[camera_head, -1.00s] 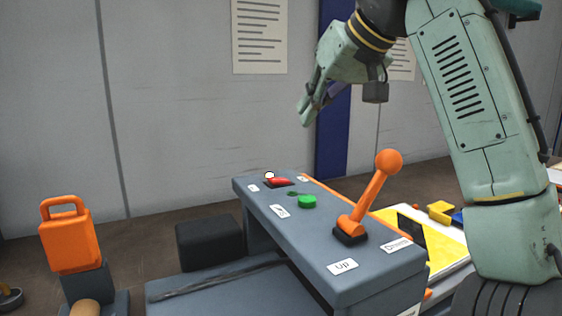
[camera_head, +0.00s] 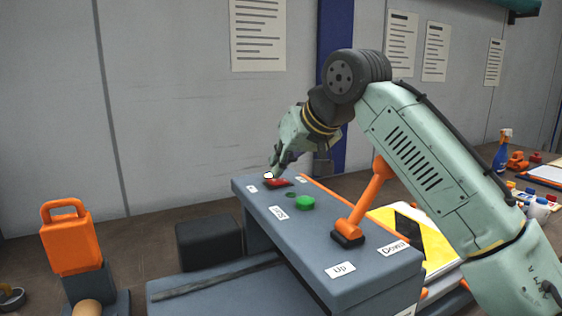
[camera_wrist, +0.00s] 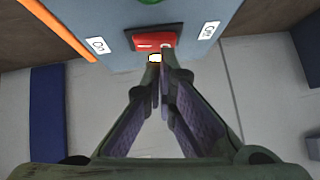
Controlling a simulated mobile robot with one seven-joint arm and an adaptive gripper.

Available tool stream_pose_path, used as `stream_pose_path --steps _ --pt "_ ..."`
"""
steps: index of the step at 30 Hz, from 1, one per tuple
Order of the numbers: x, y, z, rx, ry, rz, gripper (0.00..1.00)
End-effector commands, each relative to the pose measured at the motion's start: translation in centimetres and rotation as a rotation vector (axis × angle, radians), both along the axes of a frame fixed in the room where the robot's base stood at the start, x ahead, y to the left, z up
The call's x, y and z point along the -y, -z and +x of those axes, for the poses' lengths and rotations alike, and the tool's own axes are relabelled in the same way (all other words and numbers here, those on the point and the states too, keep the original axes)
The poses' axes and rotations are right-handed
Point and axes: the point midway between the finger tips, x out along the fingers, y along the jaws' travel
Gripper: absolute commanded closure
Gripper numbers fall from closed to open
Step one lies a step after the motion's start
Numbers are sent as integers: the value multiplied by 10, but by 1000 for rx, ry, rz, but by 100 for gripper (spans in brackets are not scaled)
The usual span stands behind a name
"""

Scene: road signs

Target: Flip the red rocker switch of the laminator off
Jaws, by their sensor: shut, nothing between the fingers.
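The laminator (camera_head: 345,265) is a grey-blue machine. Its red rocker switch (camera_head: 281,183) sits near the far end of its top and also shows in the wrist view (camera_wrist: 150,40). There the label "On" (camera_wrist: 98,46) is left of the switch and "Off" (camera_wrist: 209,30) is right of it. A small white spot (camera_head: 268,175) lies beside the switch. My gripper (camera_head: 273,171) is shut and empty, its fingertips pointing down at the switch's far edge.
A green button (camera_head: 305,203) and an orange lever (camera_head: 364,205) stand on the same top, nearer the camera; my arm passes over beside the lever. An orange-handled block (camera_head: 70,240) is at the left. A yellow-and-black board (camera_head: 433,237) lies behind the machine. The wall is behind.

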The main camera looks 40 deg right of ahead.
Motion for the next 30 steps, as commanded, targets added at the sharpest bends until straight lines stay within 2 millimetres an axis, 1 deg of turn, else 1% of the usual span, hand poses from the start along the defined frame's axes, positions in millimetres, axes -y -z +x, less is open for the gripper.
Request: stream_pose_path --steps 10,13,15,17,25,30 --pt "-1 2 0 -3 -2 -9 100" --pt "-4 8 1 -21 -7 -73 100" --pt "-6 12 2 -39 -10 -150 100" --pt "-3 7 1 -40 -2 -149 100" --pt "-1 8 0 -41 -2 -145 100" --pt "6 8 -1 -40 -1 -143 100"
